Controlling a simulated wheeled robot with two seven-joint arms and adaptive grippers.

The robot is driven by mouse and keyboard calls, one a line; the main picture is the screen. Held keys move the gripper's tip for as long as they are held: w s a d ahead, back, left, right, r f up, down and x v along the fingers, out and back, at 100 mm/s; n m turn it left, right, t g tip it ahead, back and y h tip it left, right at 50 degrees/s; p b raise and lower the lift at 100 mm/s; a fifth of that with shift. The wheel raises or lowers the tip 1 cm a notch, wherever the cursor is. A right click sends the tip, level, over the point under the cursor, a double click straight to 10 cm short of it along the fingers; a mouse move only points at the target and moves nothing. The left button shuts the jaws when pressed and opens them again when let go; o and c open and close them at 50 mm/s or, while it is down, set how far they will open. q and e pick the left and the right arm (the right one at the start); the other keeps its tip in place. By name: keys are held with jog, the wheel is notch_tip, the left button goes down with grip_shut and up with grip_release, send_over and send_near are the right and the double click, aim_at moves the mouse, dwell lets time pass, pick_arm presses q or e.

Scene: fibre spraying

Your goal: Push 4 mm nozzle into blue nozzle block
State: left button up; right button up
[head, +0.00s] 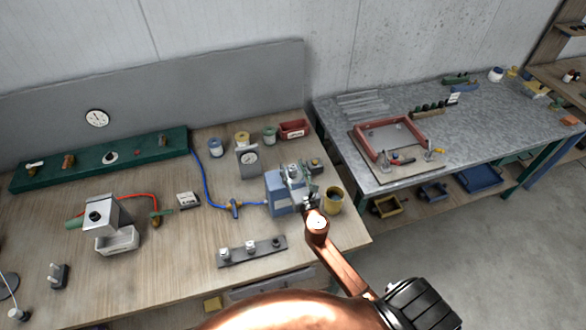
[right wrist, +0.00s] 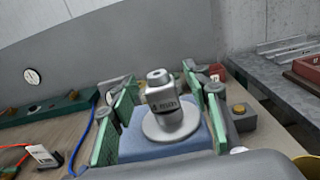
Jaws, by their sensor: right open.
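The blue nozzle block (head: 281,194) stands on the wooden bench in the head view, with the blue hose running to its left side. In the right wrist view the top of the blue block (right wrist: 150,148) fills the lower middle. A grey metal nozzle (right wrist: 163,98) with a round flange stands on it, slightly tilted in the picture; its dark lettering is too small to read surely. My right gripper (head: 300,182) is at the block. In the wrist view its green-padded fingers (right wrist: 165,112) stand apart on either side of the nozzle. How deep the nozzle sits is hidden. My left gripper is not in view.
A yellow cup (head: 333,201) stands close right of the block, and a dial gauge (head: 248,160) behind it. A dark rack (head: 252,251) with small fittings lies in front. A grey metal device (head: 104,216) stands at left. Bare bench lies between rack and device.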

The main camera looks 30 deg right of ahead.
jog(key=shift+s, duration=0.15)
jog(key=v, duration=1.1)
jog(key=shift+s, duration=0.35)
